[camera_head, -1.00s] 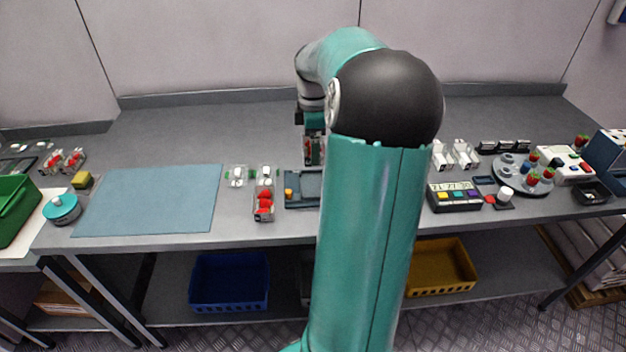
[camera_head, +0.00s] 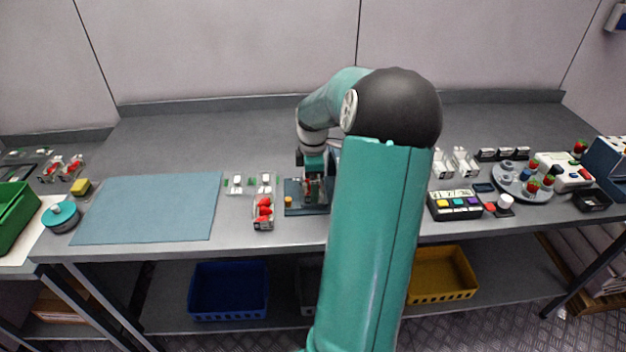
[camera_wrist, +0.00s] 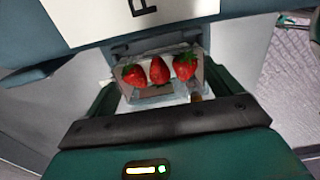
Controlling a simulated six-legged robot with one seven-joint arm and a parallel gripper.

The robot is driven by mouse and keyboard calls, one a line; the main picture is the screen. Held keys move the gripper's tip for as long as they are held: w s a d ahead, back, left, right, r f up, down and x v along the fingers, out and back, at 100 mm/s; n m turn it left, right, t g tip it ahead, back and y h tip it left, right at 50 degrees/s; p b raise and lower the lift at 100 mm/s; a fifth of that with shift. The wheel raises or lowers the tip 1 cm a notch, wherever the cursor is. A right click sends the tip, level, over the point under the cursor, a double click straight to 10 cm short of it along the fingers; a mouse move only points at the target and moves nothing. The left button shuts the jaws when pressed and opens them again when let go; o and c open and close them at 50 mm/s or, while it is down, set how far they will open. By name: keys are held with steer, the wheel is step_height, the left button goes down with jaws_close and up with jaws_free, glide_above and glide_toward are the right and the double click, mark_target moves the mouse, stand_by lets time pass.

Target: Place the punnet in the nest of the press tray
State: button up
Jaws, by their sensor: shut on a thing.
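The punnet (camera_wrist: 172,90) is a clear box with three red strawberries in a row, seen between my fingers in the wrist view. My gripper (camera_head: 314,178) is shut on it. In the head view the punnet (camera_head: 315,190) is small and partly hidden by my gripper. It is over the dark blue-grey press tray (camera_head: 294,209), towards its right side. I cannot tell whether the punnet touches the nest. In the wrist view a blue-grey structure (camera_wrist: 150,42) lies just beyond the punnet. My forearm hides what lies right of the tray.
Another punnet of strawberries (camera_head: 263,214) stands just left of the tray. White-topped clear boxes (camera_head: 236,184) are behind it. A blue mat (camera_head: 150,208) lies further left. A button box (camera_head: 455,205) and round plate (camera_head: 522,190) are at right. The rear bench is clear.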

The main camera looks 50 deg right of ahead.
steer(key=shift+f, duration=0.1)
steer(key=o, duration=0.9)
steer(key=shift+c, duration=0.2)
step_height(320, 180, up, 12)
steer(key=w+a+r+h, duration=0.1)
steer(key=w+a+r, duration=0.2)
steer(key=a, duration=0.6)
steer(key=a+r+m+t+h, duration=0.1)
steer(key=a+r+m, duration=0.2)
steer(key=a, duration=1)
steer(key=s+a+m+t, duration=0.1)
steer(key=s+a, duration=0.2)
steer(key=a, duration=0.3)
steer(key=s+a+f+m+t+y, duration=0.1)
steer(key=s+a+m+t, duration=0.1)
steer(key=s+a, duration=0.2)
steer(key=s+a+m+t+y, duration=0.1)
steer(key=s+a+m, duration=0.1)
steer(key=a, duration=0.7)
steer(key=shift+s+a+f+t, duration=0.2)
steer(key=shift+s+a+t, duration=0.1)
steer(key=shift+s, duration=0.5)
